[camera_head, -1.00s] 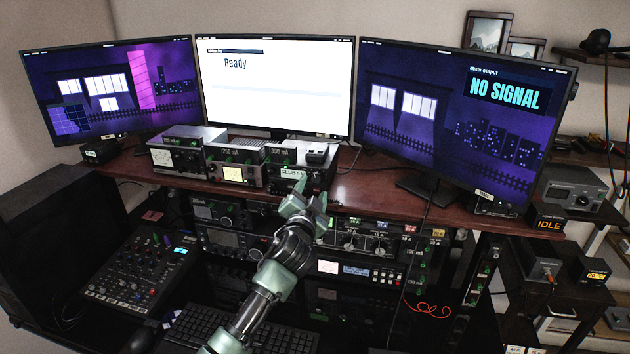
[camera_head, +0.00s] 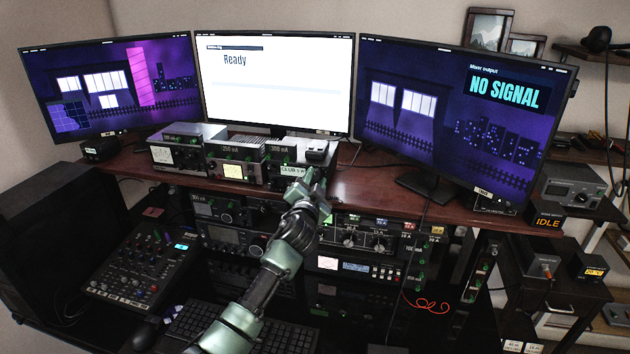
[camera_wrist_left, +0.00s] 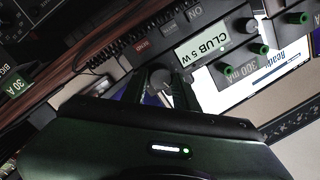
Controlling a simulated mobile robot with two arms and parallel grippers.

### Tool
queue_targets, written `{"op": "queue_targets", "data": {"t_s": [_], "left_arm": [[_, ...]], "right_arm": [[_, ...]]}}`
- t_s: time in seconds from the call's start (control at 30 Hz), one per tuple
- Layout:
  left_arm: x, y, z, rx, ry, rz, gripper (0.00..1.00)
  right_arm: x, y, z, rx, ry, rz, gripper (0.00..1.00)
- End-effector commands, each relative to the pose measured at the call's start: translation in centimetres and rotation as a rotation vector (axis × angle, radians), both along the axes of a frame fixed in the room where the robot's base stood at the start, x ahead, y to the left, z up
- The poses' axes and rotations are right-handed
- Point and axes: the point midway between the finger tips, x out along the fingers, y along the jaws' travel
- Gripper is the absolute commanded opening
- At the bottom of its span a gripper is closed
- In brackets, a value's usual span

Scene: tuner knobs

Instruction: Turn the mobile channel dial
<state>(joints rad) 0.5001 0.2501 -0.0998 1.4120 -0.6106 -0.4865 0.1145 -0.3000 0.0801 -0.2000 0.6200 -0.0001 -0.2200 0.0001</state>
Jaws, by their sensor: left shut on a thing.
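A dark radio unit with a lit panel reading "CLUB 5 W" (camera_head: 292,171) stands on the desk shelf below the middle monitor. In the left wrist view the same panel (camera_wrist_left: 207,50) shows near the top, with a dark round knob (camera_wrist_left: 160,76) beside it. I take this knob for the mobile channel dial; no name on it is readable. My left gripper (camera_head: 310,187) is at the front of this unit. In the left wrist view its two fingers (camera_wrist_left: 160,86) are shut on the knob's sides. In the head view the arm hides the knob. My right gripper is not in view.
Other units (camera_head: 234,172) stand left of the radio on the wooden shelf (camera_head: 365,188). Racked gear sits below the shelf. A mixer (camera_head: 138,268) and a keyboard (camera_head: 205,325) lie lower left. The shelf right of the radio has clear room.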

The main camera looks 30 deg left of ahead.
Motion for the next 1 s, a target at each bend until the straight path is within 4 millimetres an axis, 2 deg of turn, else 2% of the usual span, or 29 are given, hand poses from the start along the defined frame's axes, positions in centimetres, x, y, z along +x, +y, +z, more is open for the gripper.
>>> {"op": "queue_targets", "data": {"t_s": [0.27, 0.7, 1.0], "left_arm": [[0.0, 0.0, -0.1, -0.078, -0.017, 0.000, 0.00], [0.0, 0.0, 0.0, -0.361, -0.084, 0.001, 0.00], [0.0, 0.0, 0.0, -0.483, -0.112, 0.000, 0.00]], "right_arm": [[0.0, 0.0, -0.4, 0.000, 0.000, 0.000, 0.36], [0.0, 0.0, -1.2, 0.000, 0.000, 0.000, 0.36], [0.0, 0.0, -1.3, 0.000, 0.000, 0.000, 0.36]]}}
